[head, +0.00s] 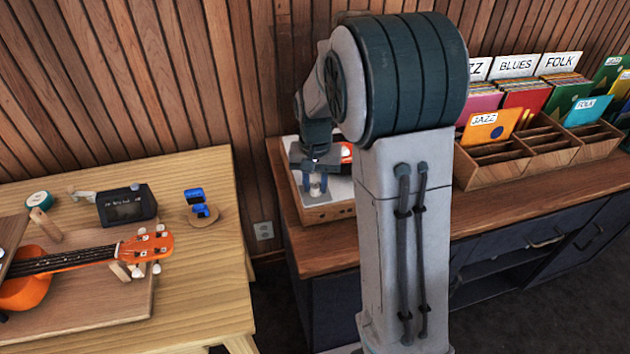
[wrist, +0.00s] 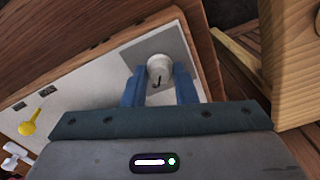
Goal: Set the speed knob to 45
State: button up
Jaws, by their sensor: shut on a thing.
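The speed knob (wrist: 159,66) is a round white knob with a dark mark on its top, on a grey patch at the corner of a light panel (wrist: 100,92). My gripper (wrist: 159,85) has its two blue fingers on either side of the knob, shut on it. In the head view my gripper (head: 316,186) reaches down to the front left of the wooden-sided device (head: 325,212). The knob's scale and numbers cannot be read in either view.
The device stands on a brown counter (head: 400,222), with a wooden crate of record sleeves (head: 540,160) to the right. A pale wooden table (head: 200,300) on the left holds an orange ukulele (head: 130,250), a dark box (head: 127,206) and a small blue item (head: 197,205).

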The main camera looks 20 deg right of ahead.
aim_at(315, 187)
jog(key=shift+m, duration=0.6)
jog(key=o, duration=1)
notch_tip(315, 187, up, 14)
jog(key=shift+f, duration=0.1)
